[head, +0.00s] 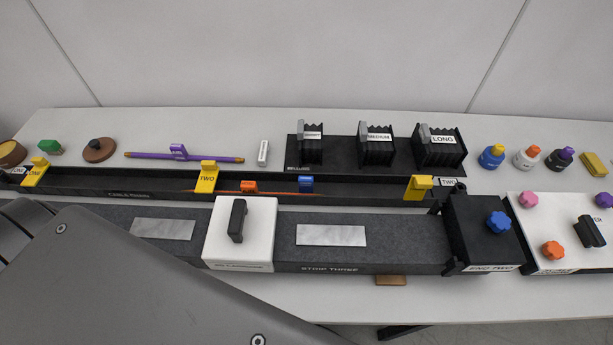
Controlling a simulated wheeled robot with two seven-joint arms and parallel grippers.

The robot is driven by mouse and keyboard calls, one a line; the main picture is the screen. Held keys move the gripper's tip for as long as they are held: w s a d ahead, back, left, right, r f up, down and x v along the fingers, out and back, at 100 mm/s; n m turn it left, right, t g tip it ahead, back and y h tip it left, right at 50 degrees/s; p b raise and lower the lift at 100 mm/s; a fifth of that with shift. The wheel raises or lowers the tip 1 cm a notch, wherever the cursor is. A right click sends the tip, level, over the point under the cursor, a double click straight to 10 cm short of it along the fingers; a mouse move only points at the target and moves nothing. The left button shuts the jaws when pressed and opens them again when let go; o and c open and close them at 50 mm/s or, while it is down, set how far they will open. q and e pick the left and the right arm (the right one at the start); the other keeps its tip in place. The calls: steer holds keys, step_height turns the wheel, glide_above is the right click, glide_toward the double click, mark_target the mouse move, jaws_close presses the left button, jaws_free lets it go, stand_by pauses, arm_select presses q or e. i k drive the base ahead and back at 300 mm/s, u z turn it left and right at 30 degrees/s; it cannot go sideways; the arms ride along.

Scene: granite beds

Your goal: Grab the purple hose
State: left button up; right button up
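The purple hose (211,157) lies straight, left to right, on the light table behind the long black tray. A large grey arm part of mine fills the lower left of the head view. Neither my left gripper nor my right gripper is in view.
Yellow blocks (207,177) rise from the black tray (128,186) in front of the hose. A white carriage (240,255) sits on the dark granite strip. A brown knobbed disc (99,154) and a small white item (263,153) flank the hose. Black bellows (376,150) stand to its right.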

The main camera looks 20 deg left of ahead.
mark_target(179, 152)
steer(key=u, duration=1.75)
steer(key=k, duration=0.15)
